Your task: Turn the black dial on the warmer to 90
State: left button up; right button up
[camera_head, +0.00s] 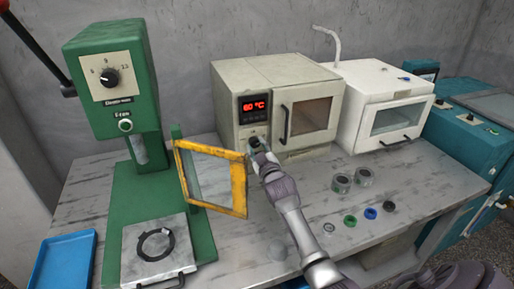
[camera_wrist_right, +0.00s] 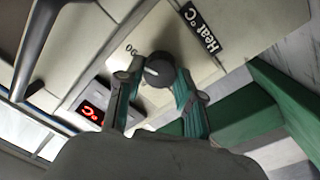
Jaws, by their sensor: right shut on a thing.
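The warmer (camera_head: 262,78) is a beige box on the table, with a red display (camera_head: 254,106) that reads 60 °C. Its black dial (camera_wrist_right: 158,70) sits on the front panel beside a "Heat °C" label (camera_wrist_right: 203,28), with a white mark on its face. My right gripper (camera_wrist_right: 158,82) is shut on the dial, one finger on each side. In the head view, my right gripper (camera_head: 262,150) reaches the warmer's lower front and hides most of the dial. The left gripper is not in view.
A green press (camera_head: 112,100) with a yellow-framed guard (camera_head: 239,188) stands just left of my right arm. A white oven (camera_head: 372,105) is right of the warmer. A blue tray (camera_head: 65,262) is front left.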

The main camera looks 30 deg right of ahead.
jog(key=shift+f, duration=0.15)
jog(key=o, duration=1.2)
jog(key=shift+c, duration=0.2)
jog(key=v, duration=1.2)
